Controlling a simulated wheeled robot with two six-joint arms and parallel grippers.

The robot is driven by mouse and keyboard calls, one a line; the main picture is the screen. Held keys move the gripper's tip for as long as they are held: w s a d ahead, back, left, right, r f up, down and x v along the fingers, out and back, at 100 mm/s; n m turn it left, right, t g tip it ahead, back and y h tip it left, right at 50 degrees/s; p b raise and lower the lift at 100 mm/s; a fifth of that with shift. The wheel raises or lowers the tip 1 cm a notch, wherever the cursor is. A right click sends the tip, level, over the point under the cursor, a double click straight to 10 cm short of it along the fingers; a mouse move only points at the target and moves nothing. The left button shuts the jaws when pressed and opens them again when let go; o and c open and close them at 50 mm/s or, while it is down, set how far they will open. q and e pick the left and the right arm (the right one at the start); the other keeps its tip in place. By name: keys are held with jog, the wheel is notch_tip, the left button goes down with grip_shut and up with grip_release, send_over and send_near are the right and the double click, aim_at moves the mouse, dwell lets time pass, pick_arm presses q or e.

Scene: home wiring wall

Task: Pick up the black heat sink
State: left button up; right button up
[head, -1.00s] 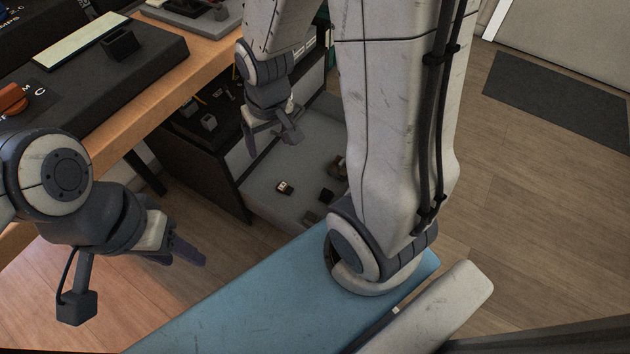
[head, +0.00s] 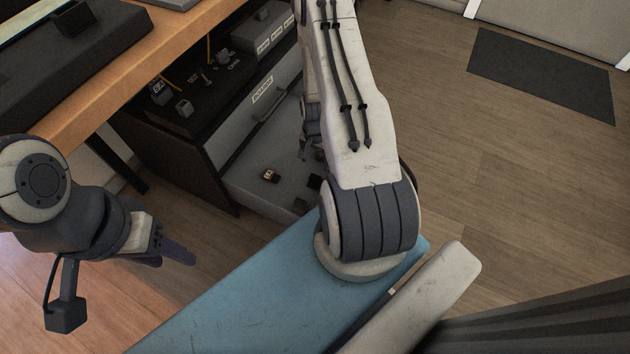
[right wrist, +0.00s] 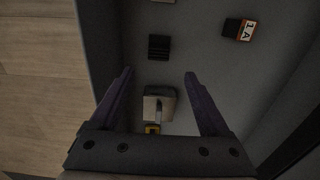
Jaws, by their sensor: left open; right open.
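The black heat sink (right wrist: 159,47), a small ribbed block, lies on the grey drawer floor in the right wrist view. It sits just beyond the fingertips of my right gripper (right wrist: 158,74), near the line midway between them. The right gripper is open, with nothing held between its fingers. In the head view my right forearm hides most of that gripper. A small dark block (head: 315,182) shows in the drawer there, but I cannot tell whether it is the heat sink. My left gripper (head: 176,254) is open and empty, off to the left, away from the drawer.
The open grey drawer (head: 248,190) also holds a dark part with a "1A" label (right wrist: 247,31) and a pale block with a dark back (right wrist: 152,106). A drawer wall (right wrist: 101,45) stands left of the heat sink. A wooden desk (head: 130,85) is at upper left.

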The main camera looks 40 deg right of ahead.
notch_tip(320, 180, down, 4)
jog(key=shift+f+b, duration=0.1)
jog(key=shift+b, duration=0.75)
jog(key=f+b, duration=0.2)
jog(key=f, duration=0.1)
jog(key=f+b, duration=0.1)
jog(key=f, duration=0.1)
jog(key=shift+s+a+b, duration=0.25)
jog(key=shift+a+b, duration=0.1)
grip_shut()
jog(key=shift+r, duration=0.1)
